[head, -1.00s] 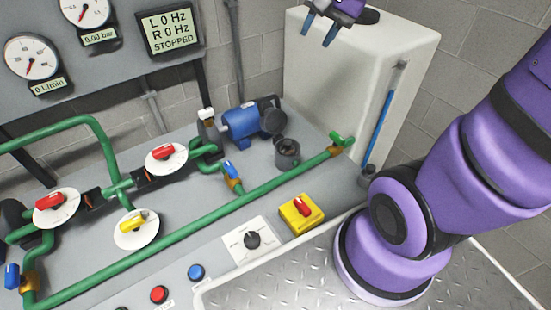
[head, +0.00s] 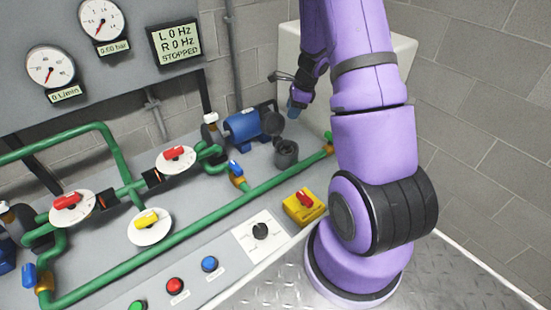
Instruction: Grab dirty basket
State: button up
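I cannot make out a dirty basket for certain. A small dark grey open-topped pot (head: 286,154) stands on the bench beside the blue motor; its inside is too small to read. My gripper (head: 296,108) hangs above and slightly right of the pot, in front of the white tank. It points down and is partly hidden by my arm, and I cannot tell whether its fingers are open or hold anything. A thin dark loop-like shape (head: 281,77) shows left of my wrist; what it is is unclear.
The white tank (head: 404,52) stands behind my arm. A blue motor (head: 243,125), green pipes (head: 200,230), valves with red handles and a yellow switch box (head: 304,207) cover the bench.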

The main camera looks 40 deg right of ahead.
jog(key=m, duration=0.2)
send_near(287, 142)
jog(key=x, duration=0.5)
jog(key=shift+w+a, duration=0.1)
jog(key=shift+w, duration=0.1)
jog(key=shift+s+x, duration=0.1)
jog(key=shift+x, duration=1.2)
jog(key=shift+s+x, duration=0.15)
jog(key=shift+x, duration=1.2)
grip_shut()
